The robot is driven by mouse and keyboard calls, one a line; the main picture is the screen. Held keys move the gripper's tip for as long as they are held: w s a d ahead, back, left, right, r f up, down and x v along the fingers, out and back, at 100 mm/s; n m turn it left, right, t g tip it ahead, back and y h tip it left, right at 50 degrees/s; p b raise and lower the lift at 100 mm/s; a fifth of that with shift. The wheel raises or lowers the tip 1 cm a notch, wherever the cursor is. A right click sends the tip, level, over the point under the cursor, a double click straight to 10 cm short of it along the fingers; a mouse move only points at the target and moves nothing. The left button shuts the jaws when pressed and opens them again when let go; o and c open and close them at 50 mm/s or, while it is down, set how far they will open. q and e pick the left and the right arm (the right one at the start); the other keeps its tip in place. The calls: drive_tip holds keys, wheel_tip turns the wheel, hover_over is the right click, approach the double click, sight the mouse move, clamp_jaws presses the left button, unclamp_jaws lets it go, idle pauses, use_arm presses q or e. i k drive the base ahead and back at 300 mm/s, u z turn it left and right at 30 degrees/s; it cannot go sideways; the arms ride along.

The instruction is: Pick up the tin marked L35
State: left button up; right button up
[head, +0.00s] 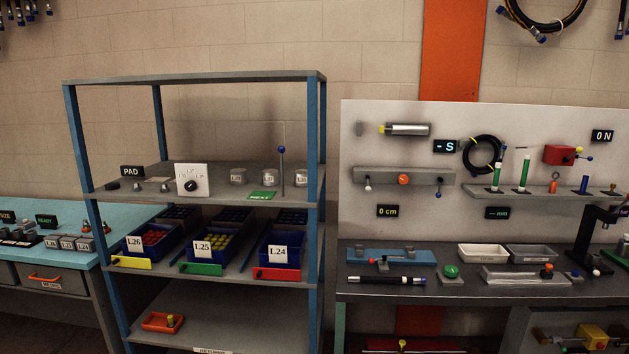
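No tin can be read as L35. Several small grey labelled tins stand on the upper shelf: a left tin (238,177), a middle tin (268,177) and a right tin (300,178); their labels are too small to read. More grey labelled tins (67,243) stand in a row on the blue bench at the far left, also too small to read surely. Neither of my grippers is in view.
The shelf rack (220,75) has blue posts. Blue bins marked L26 (147,242), L25 (206,245) and L24 (278,250) sit below the tins. A thin rod with a blue ball (282,150) stands between tins. A grey workbench (440,290) is at right.

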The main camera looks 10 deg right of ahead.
sight(301, 175)
drive_tip(key=z, duration=0.7)
drive_tip(key=i, duration=0.7)
drive_tip(key=z, duration=0.8)
drive_tip(key=i, duration=1.2)
drive_tip(key=u, duration=0.4)
